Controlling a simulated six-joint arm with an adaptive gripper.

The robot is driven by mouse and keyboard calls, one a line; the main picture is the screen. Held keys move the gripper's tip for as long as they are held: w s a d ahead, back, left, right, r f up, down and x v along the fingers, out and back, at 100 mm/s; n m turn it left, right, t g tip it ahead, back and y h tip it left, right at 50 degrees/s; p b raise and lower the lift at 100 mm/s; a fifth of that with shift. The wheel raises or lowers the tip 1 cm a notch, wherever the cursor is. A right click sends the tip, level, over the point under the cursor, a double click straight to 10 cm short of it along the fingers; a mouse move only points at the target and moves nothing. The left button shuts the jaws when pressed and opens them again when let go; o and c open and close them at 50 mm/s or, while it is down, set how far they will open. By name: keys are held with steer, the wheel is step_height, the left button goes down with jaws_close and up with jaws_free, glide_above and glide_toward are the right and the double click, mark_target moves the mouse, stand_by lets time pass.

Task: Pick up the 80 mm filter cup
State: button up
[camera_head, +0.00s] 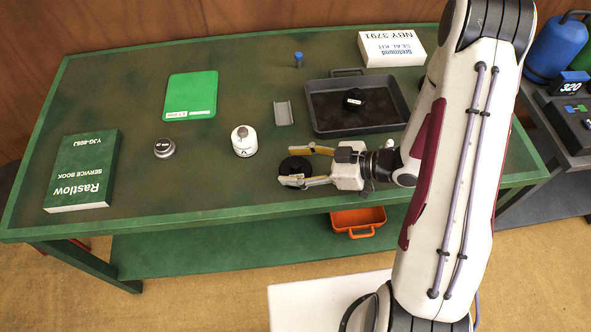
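My gripper (288,166) is low over the front middle of the green table, reaching left with its two fingers spread. A round black cup-like object (296,166) sits between the fingertips; I cannot tell whether the fingers press on it or whether it rests on the table. No size mark is readable on it. Another round black piece (353,99) with a small white label stands in the dark tray (318,125). A short silver-and-dark round piece (164,148) with a label stands at the left. The labels are too small to tell which is 80 mm.
A white canister (244,141) stands just left of my gripper. A grey metal channel (283,113), a blue-capped piece (298,59), a green case (190,95), a service book (82,171) and a seal kit box (392,48) lie around. An orange bin (357,220) is below the table.

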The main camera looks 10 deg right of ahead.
mark_target(295, 164)
steer(key=c, duration=0.7)
steer(key=shift+r, duration=0.2)
jaws_close()
steer(key=shift+r, duration=4.8)
